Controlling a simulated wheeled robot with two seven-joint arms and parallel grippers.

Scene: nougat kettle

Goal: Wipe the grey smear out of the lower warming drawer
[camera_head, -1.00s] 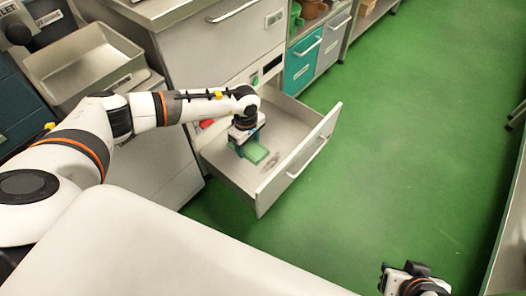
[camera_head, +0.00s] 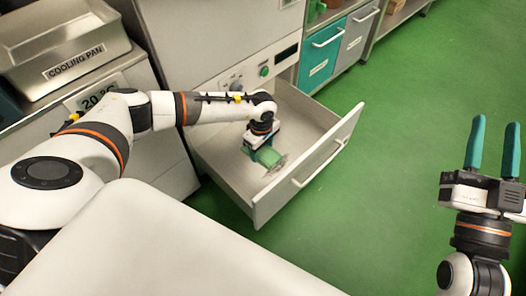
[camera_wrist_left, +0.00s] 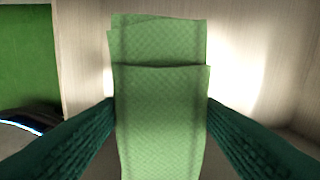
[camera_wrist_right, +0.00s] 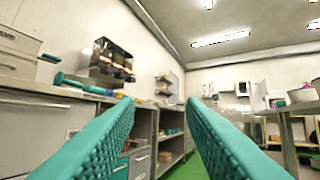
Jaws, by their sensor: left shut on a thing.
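The lower warming drawer (camera_head: 318,166) stands pulled out, with a pale metal inside. My left gripper (camera_head: 262,148) reaches down into it and is shut on a folded green cloth (camera_head: 268,157). In the left wrist view the cloth (camera_wrist_left: 162,110) sits between the two dark green fingers. A faint grey smear (camera_head: 281,162) shows on the drawer floor just right of the cloth; the cloth and gripper may hide part of it. My right gripper (camera_head: 496,145) is raised over the floor at the right, its teal fingers apart and empty, also in the right wrist view (camera_wrist_right: 165,125).
The drawer's raised front wall has a bar handle (camera_head: 320,165). A control panel with a green button (camera_head: 264,71) is above the drawer. A cooling pan (camera_head: 65,55) stands on the left counter. Teal (camera_head: 322,55) and grey cabinets are behind. The green floor (camera_head: 410,110) is clear.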

